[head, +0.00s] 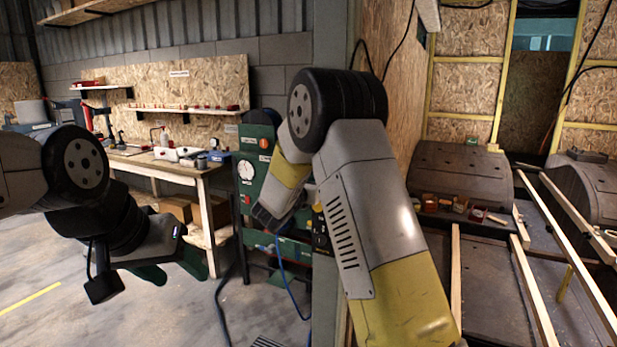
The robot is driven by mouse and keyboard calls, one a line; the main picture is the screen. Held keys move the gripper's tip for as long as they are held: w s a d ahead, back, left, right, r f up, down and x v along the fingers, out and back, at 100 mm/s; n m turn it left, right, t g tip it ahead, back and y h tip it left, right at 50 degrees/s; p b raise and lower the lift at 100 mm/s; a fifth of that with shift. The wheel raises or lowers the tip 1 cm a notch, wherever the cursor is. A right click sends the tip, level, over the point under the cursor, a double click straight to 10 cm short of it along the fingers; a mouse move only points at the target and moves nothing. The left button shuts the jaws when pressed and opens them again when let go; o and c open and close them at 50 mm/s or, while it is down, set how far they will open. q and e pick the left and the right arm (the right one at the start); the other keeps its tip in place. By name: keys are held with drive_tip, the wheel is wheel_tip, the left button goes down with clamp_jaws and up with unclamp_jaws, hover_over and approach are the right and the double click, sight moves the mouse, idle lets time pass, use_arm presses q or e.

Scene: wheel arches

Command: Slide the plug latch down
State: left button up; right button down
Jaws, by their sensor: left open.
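A green panel (250,158) with a round white gauge (246,170) stands in the middle of the head view, partly behind my right arm. A dark box with a yellow mark (319,228) shows beside that arm. I cannot make out the plug latch for certain. My left gripper (172,272) is open and empty, its dark green fingers apart over the floor, left of the panel and clear of it. My right arm bends in front of the panel, and I cannot see its gripper fingers.
A wooden workbench (172,168) stands behind my left gripper, with shelves on the wall above. Blue hose (288,290) hangs below the panel. Dark wheel arches (460,172) and wooden rails (533,290) fill the right. The floor at the lower left is clear.

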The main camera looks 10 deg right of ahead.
drive_tip(key=shift+f, duration=0.25)
drive_tip(key=c, duration=1.3)
unclamp_jaws()
drive_tip(key=shift+r, duration=0.1)
drive_tip(key=v, duration=0.7)
drive_tip(key=shift+s+a, duration=0.25)
drive_tip(key=shift+s, duration=0.1)
